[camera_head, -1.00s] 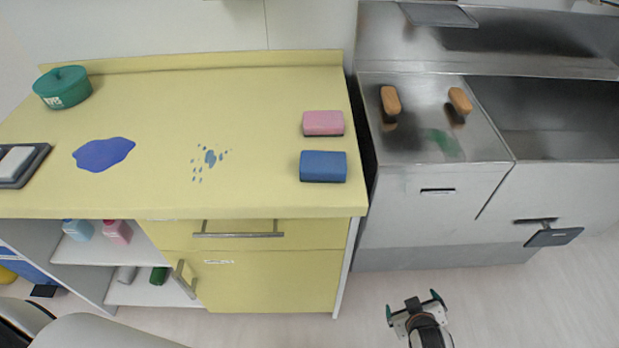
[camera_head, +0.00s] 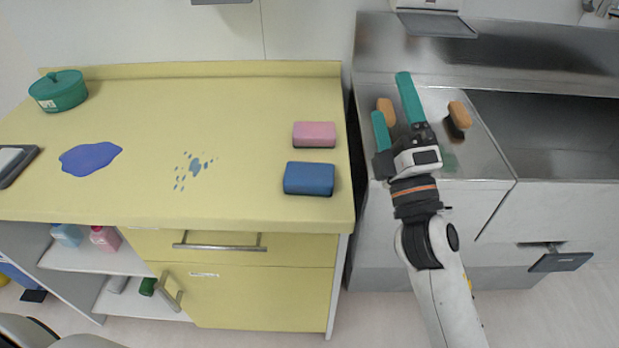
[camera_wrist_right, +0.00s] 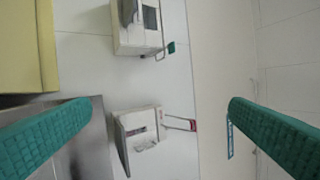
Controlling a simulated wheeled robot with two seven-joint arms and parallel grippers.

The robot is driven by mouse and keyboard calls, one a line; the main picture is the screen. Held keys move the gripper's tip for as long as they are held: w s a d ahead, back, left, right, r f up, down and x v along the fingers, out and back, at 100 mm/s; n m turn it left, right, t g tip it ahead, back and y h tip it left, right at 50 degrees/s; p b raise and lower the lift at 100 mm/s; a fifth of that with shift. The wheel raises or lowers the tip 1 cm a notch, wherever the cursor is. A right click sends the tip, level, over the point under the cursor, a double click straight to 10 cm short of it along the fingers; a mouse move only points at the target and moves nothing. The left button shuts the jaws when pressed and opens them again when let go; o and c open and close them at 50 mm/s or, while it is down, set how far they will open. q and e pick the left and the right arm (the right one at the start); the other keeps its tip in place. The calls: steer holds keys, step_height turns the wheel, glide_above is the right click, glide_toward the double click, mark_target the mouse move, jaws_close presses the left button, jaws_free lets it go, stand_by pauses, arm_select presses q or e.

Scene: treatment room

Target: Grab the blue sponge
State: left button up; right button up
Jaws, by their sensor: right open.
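The blue sponge (camera_head: 309,179) lies on the yellow counter (camera_head: 235,130) near its right front corner. A pink sponge (camera_head: 314,134) lies just behind it. My right gripper (camera_head: 391,102) is raised over the steel sink unit, to the right of the blue sponge and apart from it. Its two teal fingers are spread, with nothing held between them. In the right wrist view the open fingers (camera_wrist_right: 160,125) frame a wall with dispensers, and the blue sponge is not in that view. My left gripper is not in view.
The steel sink unit (camera_head: 480,165) stands right of the counter. Orange-brown brushes (camera_head: 459,114) lie on its top. A blue puddle (camera_head: 90,158) and blue drops (camera_head: 194,166) mark the counter. A green pot (camera_head: 60,92) stands at the back left.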

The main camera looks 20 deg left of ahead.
steer(key=s+a+r+n+g+y, duration=0.5)
steer(key=a+n+g+y, duration=0.3)
steer(key=n, duration=0.5)
steer(key=s+a+r+n+g+y, duration=0.4)
steer(key=s+a+n+g+y, duration=0.15)
steer(key=n+g, duration=0.55)
steer(key=s+a+f+n+g+h, duration=0.1)
steer(key=s+a+n+g+h, duration=0.35)
steer(key=n+g, duration=0.55)
steer(key=n+t+h, duration=1.2)
steer(key=n+h, duration=0.4)
steer(key=h, duration=0.4)
glide_toward(310, 173)
steer(key=x, duration=0.2)
steer(key=shift+w+a+f, duration=0.15)
steer(key=shift+w+f, duration=0.05)
steer(key=shift+f, duration=0.1)
steer(key=shift+p+x, duration=0.55)
steer(key=shift+x, duration=2.4)
steer(key=shift+s, duration=0.1)
steer(key=c, duration=0.8)
